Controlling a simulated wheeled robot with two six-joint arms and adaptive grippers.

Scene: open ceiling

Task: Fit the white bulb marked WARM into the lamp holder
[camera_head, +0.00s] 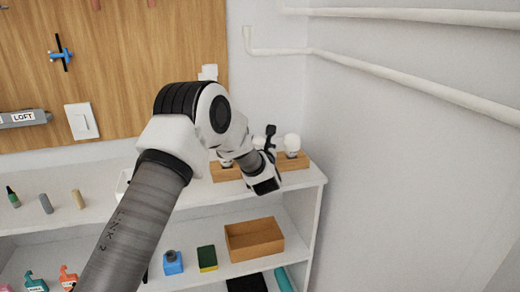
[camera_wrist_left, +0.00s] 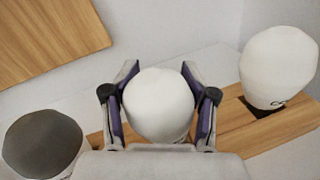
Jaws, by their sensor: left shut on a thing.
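My left gripper (camera_head: 267,155) is at the wooden bulb rack (camera_head: 226,173) on the shelf top. In the left wrist view its fingers (camera_wrist_left: 160,98) are shut on a white bulb (camera_wrist_left: 158,106), one on each side. No marking shows on the visible part of this bulb. A second white bulb (camera_wrist_left: 280,68) stands in the rack to the right, with partly visible letters that seem to start with "CO"; the head view shows it too (camera_head: 292,144). A dark grey bulb (camera_wrist_left: 42,143) is on the left. I cannot make out the lamp holder for certain. My right gripper is not in view.
A small white fixture (camera_head: 208,73) is at the wooden panel's right edge. Small items, such as a green bottle (camera_head: 13,197), stand on the shelf top at left. A wooden box (camera_head: 254,239) and a sponge (camera_head: 207,258) are below. White pipes (camera_head: 400,75) cross the right wall.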

